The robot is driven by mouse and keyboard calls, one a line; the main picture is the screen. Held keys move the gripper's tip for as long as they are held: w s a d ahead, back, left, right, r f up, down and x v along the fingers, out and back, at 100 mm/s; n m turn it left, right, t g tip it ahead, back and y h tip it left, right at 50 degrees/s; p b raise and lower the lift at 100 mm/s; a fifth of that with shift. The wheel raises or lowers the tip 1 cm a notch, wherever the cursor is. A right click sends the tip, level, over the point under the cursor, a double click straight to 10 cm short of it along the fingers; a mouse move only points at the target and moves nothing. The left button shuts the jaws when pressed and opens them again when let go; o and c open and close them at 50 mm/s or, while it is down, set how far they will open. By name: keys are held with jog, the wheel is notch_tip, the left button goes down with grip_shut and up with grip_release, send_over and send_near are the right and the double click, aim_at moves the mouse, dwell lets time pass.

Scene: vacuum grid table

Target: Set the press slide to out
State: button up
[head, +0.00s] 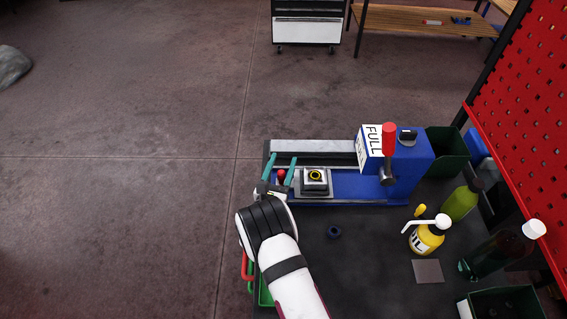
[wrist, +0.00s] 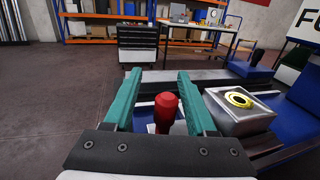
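The press is a blue machine (head: 420,158) with a white "FULL" label and a red-handled lever (head: 389,140). Its slide (head: 316,184) is a grey block with a yellow ring on top, sitting on the rail left of the press body. A red knob (head: 281,174) stands at the slide's left side. My gripper (head: 282,170) has teal fingers spread on either side of this knob. In the wrist view the red knob (wrist: 165,108) stands between the open fingers, with gaps visible. The slide block (wrist: 240,112) is just right of the right finger. The knob's base is partly hidden.
A yellow oil can (head: 426,238), a green bottle (head: 461,203) and a dark bottle (head: 495,255) stand at the right of the table. A red pegboard (head: 525,100) borders the right; open floor lies left.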

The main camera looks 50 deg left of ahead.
jog(key=v, duration=1.6)
jog(key=shift+w, duration=0.1)
